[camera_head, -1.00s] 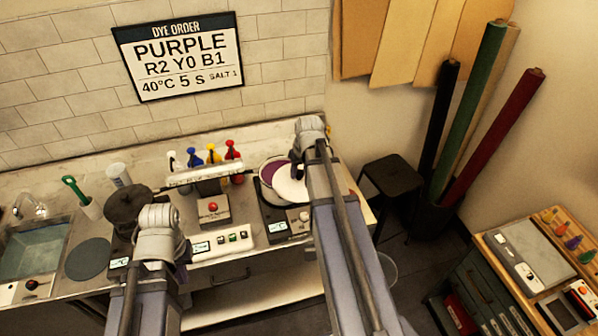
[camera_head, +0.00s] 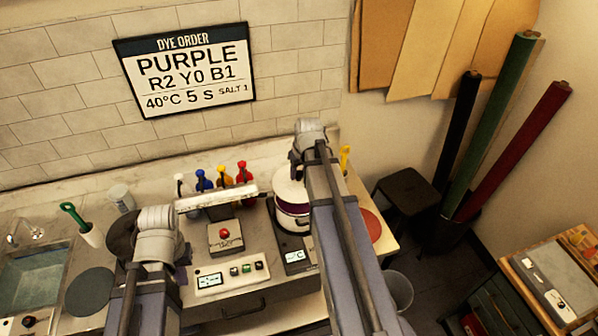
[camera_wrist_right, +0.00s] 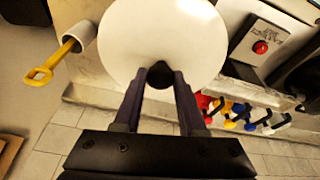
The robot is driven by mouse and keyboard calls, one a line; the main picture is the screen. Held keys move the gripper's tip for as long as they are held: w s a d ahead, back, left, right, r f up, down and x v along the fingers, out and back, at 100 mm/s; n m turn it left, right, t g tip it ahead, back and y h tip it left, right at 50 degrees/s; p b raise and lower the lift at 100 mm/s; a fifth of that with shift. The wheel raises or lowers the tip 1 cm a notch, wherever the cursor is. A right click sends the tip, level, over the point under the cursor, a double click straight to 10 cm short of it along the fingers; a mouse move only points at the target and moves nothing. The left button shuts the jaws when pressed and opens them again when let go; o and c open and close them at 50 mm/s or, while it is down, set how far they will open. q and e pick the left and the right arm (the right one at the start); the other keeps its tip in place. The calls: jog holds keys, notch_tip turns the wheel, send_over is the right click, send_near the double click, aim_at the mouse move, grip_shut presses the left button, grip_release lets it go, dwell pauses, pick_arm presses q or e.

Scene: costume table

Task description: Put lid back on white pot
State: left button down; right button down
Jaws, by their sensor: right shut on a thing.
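The white pot (camera_head: 293,222) stands on a black hot plate at the right of the counter. Purple dye (camera_head: 293,208) shows as a band below the white round lid (camera_head: 289,186), which is held over the pot, partly behind my right arm. In the right wrist view the lid (camera_wrist_right: 165,35) fills the upper middle. My right gripper (camera_wrist_right: 160,78) is shut on the lid's dark knob. Whether the lid touches the rim cannot be told. My left arm's wrist is at the left of the counter, with its fingertips hidden.
Several dye bottles (camera_head: 243,171) stand behind a white bar (camera_head: 216,197). A red-button box (camera_head: 224,236) and a control panel (camera_head: 232,275) lie left of the pot. A yellow-handled tool (camera_wrist_right: 52,65) sits in a white holder beside the lid. A sink (camera_head: 35,272) is at far left.

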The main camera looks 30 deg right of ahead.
aim_at(300, 182)
jog(key=shift+w+f, duration=0.1)
jog(key=shift+f, duration=0.4)
notch_tip(300, 182, down, 2)
jog(key=b, duration=0.2)
jog(key=shift+f+b, duration=0.1)
jog(key=shift+b, duration=0.3)
jog(key=shift+f+b, duration=1.35)
jog(key=shift+f, duration=0.15)
grip_release()
dwell(0.8)
jog(key=shift+r+p, duration=3.4)
jog(key=shift+r, duration=0.15)
